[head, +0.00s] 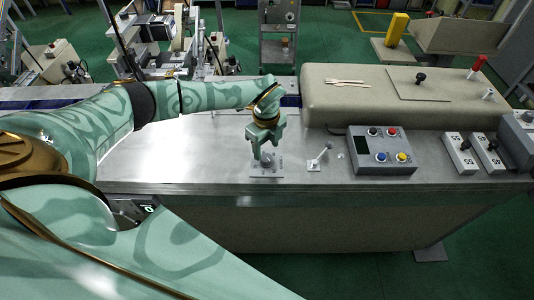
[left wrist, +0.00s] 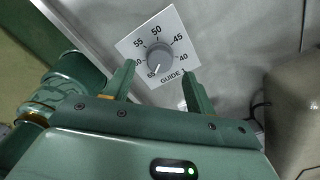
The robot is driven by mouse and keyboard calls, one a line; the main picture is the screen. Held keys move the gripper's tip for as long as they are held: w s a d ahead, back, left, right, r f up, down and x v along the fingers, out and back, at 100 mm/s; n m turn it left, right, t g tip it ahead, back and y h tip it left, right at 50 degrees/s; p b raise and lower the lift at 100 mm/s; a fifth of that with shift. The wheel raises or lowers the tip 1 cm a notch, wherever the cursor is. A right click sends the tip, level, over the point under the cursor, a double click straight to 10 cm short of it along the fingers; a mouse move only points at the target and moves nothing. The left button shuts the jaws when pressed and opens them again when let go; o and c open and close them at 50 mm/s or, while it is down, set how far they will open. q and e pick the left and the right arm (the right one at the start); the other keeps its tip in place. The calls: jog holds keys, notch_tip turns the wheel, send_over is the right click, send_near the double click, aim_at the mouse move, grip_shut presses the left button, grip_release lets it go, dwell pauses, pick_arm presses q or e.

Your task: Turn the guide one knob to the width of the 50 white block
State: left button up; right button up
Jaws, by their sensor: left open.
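The guide one knob (left wrist: 159,54) is a round grey knob on a white square dial plate (left wrist: 135,44) printed "GUIDE 1", with marks from 40 to 65. A pale mark on the knob appears to point toward 65. In the head view the plate (head: 277,172) lies on the steel bench top near its front edge. My left gripper (head: 262,155) points down over the knob. In the left wrist view the open fingers (left wrist: 158,72) stand on either side, slightly short of the knob, with nothing between them. No block clearly marked 50 shows. My right gripper is out of view.
A small lever (head: 319,158) stands just right of the dial. A beige housing (head: 340,103) fills the back right.

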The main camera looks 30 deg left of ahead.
aim_at(267, 157)
pick_arm(q)
notch_tip(267, 157, down, 3)
jog(key=shift+d+r, duration=0.1)
jog(key=shift+d, duration=0.05)
jog(key=shift+f, duration=0.7)
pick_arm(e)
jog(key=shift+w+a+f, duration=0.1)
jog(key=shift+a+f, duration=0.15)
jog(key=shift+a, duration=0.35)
pick_arm(q)
jog(key=c, duration=1)
jog(key=shift+o, duration=0.2)
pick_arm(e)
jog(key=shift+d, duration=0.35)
